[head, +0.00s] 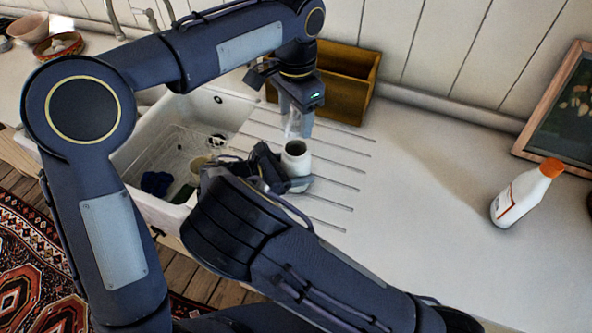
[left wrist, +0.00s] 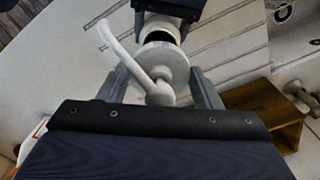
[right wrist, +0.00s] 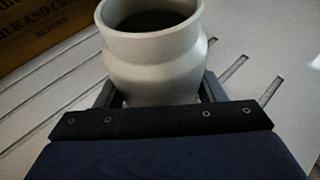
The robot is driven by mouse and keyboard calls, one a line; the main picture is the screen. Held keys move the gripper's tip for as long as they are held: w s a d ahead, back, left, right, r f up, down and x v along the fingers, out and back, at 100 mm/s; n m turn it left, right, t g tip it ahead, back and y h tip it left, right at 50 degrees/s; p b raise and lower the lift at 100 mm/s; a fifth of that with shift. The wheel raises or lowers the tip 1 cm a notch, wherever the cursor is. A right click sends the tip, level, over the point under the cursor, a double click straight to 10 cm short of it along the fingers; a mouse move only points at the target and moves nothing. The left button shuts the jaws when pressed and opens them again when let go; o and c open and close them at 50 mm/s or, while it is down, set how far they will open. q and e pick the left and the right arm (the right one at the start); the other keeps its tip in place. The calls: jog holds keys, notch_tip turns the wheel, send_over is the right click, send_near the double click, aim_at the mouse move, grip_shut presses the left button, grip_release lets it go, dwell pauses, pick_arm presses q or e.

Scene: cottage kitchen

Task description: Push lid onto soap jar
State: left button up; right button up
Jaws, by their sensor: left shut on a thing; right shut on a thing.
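The soap jar (head: 296,167) is a cream open-mouthed jar, upright over the ridged drainer; its dark mouth faces up. My right gripper (head: 287,182) is shut around its lower body, and the jar (right wrist: 153,65) fills the top of the right wrist view. My left gripper (head: 297,117) is above the jar, pointing down. It is shut on the lid (left wrist: 162,62), a pale disc with a pump head and a long curved spout. In the left wrist view the jar's mouth (left wrist: 160,35) shows beyond the lid, with the lid apart from it.
A white sink (head: 150,128) with a wire rack and dishes lies left of the jar. A wooden box (head: 348,85) stands behind the left gripper. A white bottle with an orange cap (head: 522,196) and a framed picture (head: 568,110) are at the right. The counter between is clear.

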pick_arm(q)
send_over(295, 142)
jog(key=s, duration=0.3)
jog(key=shift+w+f, duration=0.2)
jog(key=shift+f, duration=2.3)
jog(key=shift+f, duration=0.15)
jog(key=shift+f, duration=0.7)
jog(key=shift+f, duration=0.6)
jog(key=o, duration=1)
jog(key=shift+o, duration=0.2)
notch_tip(295, 142, up, 12)
jog(key=shift+f, duration=0.1)
